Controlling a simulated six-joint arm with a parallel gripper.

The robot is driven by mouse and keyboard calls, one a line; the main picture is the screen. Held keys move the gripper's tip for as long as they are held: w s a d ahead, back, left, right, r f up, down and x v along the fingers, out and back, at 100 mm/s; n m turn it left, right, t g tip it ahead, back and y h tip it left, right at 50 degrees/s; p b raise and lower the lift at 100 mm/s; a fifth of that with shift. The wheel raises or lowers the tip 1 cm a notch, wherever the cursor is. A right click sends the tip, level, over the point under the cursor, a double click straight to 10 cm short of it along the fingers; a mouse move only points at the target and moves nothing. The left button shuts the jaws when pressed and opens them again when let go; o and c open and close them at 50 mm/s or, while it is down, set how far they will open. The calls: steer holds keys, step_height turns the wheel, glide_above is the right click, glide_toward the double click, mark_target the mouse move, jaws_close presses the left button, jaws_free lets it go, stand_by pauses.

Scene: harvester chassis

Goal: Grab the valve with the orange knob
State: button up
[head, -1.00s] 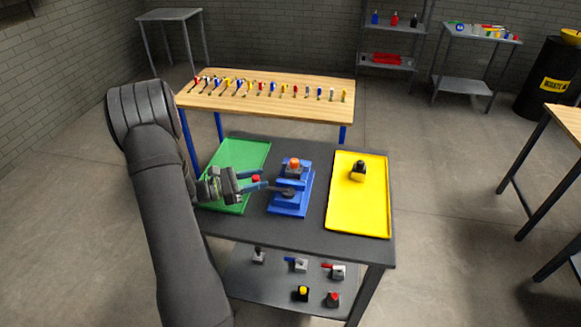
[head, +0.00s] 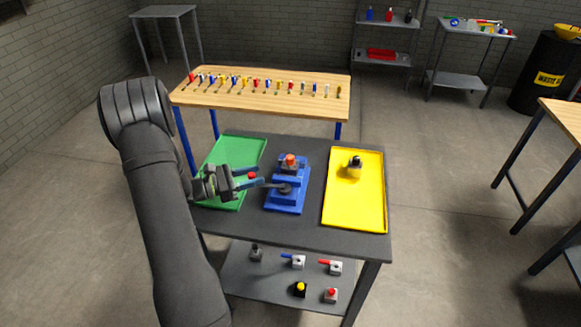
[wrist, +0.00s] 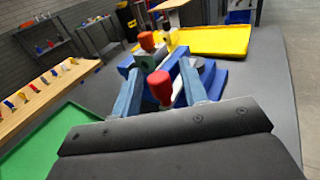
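A valve with an orange knob (head: 290,160) stands upright at the far end of the blue stepped fixture (head: 286,199) on the dark table. In the wrist view its knob (wrist: 147,40) shows ahead, beyond the fingertips. My gripper (head: 262,178) is left of the fixture, near the right edge of the green tray, with its fingers pointing right. The two fingers look apart. A red-topped piece (head: 252,175) shows between them, and in the wrist view its red top (wrist: 160,86) has gaps at its sides. Its lower part is largely hidden.
A yellow tray (head: 365,210) at right holds a black-topped part (head: 354,166). The green tray (head: 246,150) is at left. Several valves and buttons sit on the lower shelf (head: 275,282). A wooden bench (head: 215,100) with several small tools stands behind.

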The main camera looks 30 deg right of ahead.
steer(key=o, duration=0.7)
